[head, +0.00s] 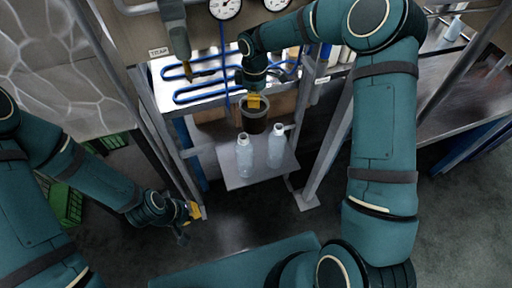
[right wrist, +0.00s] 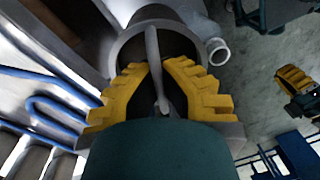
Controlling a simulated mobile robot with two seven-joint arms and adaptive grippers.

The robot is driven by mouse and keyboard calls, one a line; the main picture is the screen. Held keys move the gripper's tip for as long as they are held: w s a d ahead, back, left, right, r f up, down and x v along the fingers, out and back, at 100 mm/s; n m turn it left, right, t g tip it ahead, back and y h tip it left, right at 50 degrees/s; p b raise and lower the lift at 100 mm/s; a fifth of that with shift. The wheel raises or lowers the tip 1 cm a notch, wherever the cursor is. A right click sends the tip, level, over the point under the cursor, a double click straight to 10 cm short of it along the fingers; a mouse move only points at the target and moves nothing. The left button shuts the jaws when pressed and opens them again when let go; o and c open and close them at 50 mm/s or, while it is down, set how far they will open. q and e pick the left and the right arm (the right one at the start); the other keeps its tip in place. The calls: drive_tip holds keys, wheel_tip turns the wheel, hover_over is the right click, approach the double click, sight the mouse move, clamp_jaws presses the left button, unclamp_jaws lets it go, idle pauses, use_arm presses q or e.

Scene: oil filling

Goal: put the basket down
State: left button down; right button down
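The basket (head: 254,122) is a dark, bucket-like round container with a lighter rim. In the head view it is behind two clear bottles, at the back of a small grey shelf; I cannot tell whether its bottom touches anything. My right gripper (head: 254,101) is directly above it. In the right wrist view, the yellow fingers (right wrist: 162,68) close on the thin handle that spans the basket's open top (right wrist: 120,52). My left gripper (head: 192,212) is low and to the left of the shelf, apart from the basket; its finger opening is unclear.
Two clear bottles (head: 244,158) (head: 275,148) stand on the small shelf (head: 234,182). Blue looped pipes (head: 205,92) and gauges (head: 225,6) are behind. Metal posts (head: 325,150) flank the shelf. Green crates (head: 68,203) are at left. A metal table (head: 440,110) is at right.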

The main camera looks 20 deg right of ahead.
wheel_tip(320, 180, down, 17)
drive_tip(key=b, duration=0.3)
drive_tip(key=shift+r, duration=0.15)
drive_tip(key=c, duration=1.7)
unclamp_jaws()
drive_tip(key=shift+f+b, duration=0.35)
drive_tip(key=shift+f, duration=0.15)
drive_tip(key=o, duration=0.6)
drive_tip(key=shift+c, duration=0.2)
drive_tip(key=shift+r, duration=0.1)
drive_tip(key=r+p, duration=0.1)
drive_tip(key=r, duration=0.3)
drive_tip(key=r+p, duration=0.1)
drive_tip(key=r, duration=0.3)
drive_tip(key=r+p, duration=0.1)
drive_tip(key=r, duration=0.3)
drive_tip(key=shift+w+d+r, duration=0.15)
drive_tip(key=shift+w+r, duration=0.25)
